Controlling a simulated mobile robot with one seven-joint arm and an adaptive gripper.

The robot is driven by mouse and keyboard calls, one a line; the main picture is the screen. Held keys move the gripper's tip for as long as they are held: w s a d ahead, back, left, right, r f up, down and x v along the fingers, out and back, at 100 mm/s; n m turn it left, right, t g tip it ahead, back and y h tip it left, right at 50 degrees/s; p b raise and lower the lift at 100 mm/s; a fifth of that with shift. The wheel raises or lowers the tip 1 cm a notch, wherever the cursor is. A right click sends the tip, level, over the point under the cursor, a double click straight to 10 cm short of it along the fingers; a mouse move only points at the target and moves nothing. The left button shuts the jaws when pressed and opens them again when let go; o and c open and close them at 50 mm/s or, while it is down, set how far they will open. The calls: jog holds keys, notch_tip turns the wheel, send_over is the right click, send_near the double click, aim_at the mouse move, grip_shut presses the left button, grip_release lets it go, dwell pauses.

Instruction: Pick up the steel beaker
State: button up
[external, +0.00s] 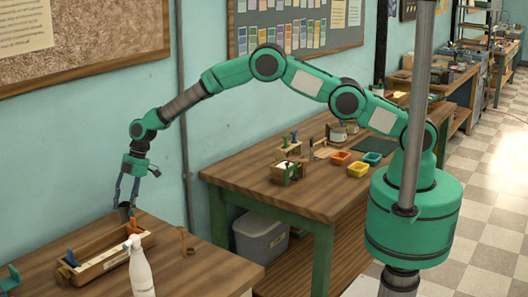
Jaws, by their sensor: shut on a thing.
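The steel beaker (124,213) is a small dark grey cup at the back of the near wooden table, by the wall. My gripper (125,203) points down from above, with its thin fingers closed on the beaker. The fingers hide part of its rim.
A wooden tray (80,276) with blue and orange-handled items lies in front of the beaker. A white spray bottle (141,272) stands nearer, and a small wooden piece (185,240) stands to the right. A gap separates this table from the workbench (320,200).

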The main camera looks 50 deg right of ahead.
notch_tip(320, 180, up, 3)
jog(key=shift+f, duration=0.1)
jog(key=s+d+r, duration=0.1)
jog(key=s+d, duration=0.8)
jog(key=s, duration=0.4)
jog(key=shift+r+p, duration=0.35)
jog(key=shift+p, duration=0.05)
